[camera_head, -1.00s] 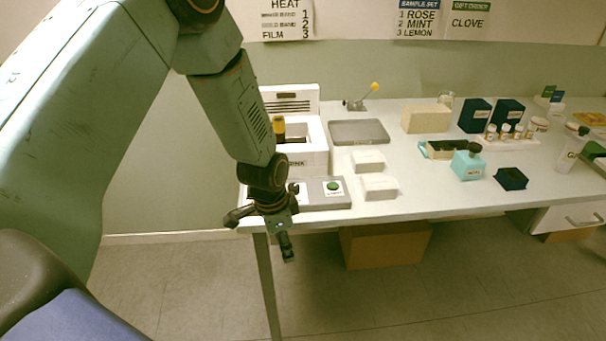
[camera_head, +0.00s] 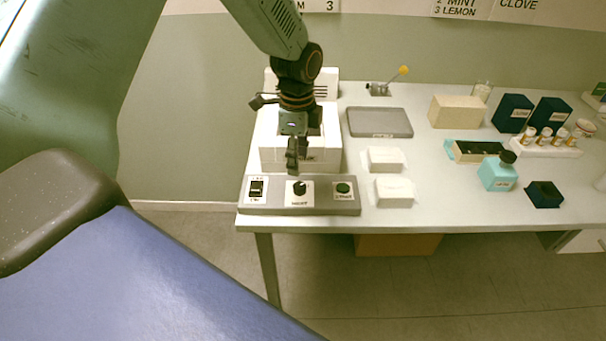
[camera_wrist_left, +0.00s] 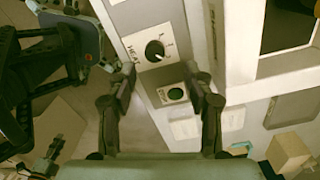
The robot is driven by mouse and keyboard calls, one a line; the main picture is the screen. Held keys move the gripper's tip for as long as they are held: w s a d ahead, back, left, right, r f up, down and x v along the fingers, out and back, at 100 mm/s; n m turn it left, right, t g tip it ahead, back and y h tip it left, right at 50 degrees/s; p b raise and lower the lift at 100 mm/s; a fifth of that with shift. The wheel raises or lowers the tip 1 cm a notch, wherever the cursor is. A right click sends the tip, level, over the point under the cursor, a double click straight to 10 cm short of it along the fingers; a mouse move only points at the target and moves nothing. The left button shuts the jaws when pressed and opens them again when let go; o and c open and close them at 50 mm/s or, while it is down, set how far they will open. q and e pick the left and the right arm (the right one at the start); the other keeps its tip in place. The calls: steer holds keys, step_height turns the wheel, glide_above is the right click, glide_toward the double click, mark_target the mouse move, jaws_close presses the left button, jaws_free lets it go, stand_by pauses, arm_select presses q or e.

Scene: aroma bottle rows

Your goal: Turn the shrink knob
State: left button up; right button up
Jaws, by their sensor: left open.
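The black shrink knob (camera_head: 299,188) sits on a white plate in the middle of the grey control panel (camera_head: 320,209) at the table's front left. The knob also shows in the left wrist view (camera_wrist_left: 154,50), with a pale pointer line and marks around it. My left gripper (camera_head: 293,163) is open and empty, above and slightly behind the knob in the head view. In the left wrist view its two fingers (camera_wrist_left: 164,80) are spread, with the knob ahead between them and apart from them.
A rocker switch (camera_head: 256,188) lies left of the knob and a green button (camera_head: 343,188) right of it. A white machine (camera_head: 285,158) stands just behind the panel. White boxes (camera_head: 394,191), a grey tray (camera_head: 380,123) and a teal bottle (camera_head: 497,175) stand to the right.

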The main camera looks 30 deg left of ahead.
mark_target(300, 185)
arm_select(q)
steer(key=f, duration=0.1)
steer(key=d+f, duration=0.1)
steer(key=s+f, duration=0.1)
steer(key=f, duration=0.1)
steer(key=shift+s+d, duration=0.1)
steer(key=shift+d, duration=0.2)
steer(key=f, duration=0.2)
steer(key=a+f, duration=0.1)
steer(key=shift+w, duration=0.3)
steer(key=shift+a+f, duration=0.2)
steer(key=shift+f, duration=0.05)
steer(key=shift+s+d+r, duration=0.15)
steer(key=shift+d+r, duration=0.15)
steer(key=shift+d, duration=0.35)
steer(key=shift+c, duration=0.8)
steer(key=shift+w+a+f, duration=0.2)
steer(key=shift+a+f, duration=0.05)
steer(key=shift+a, duration=0.25)
steer(key=c, duration=0.5)
steer(key=shift+d+r, duration=0.15)
jaws_close()
arm_select(e)
steer(key=shift+s+d, duration=0.2)
steer(key=shift+s, duration=0.1)
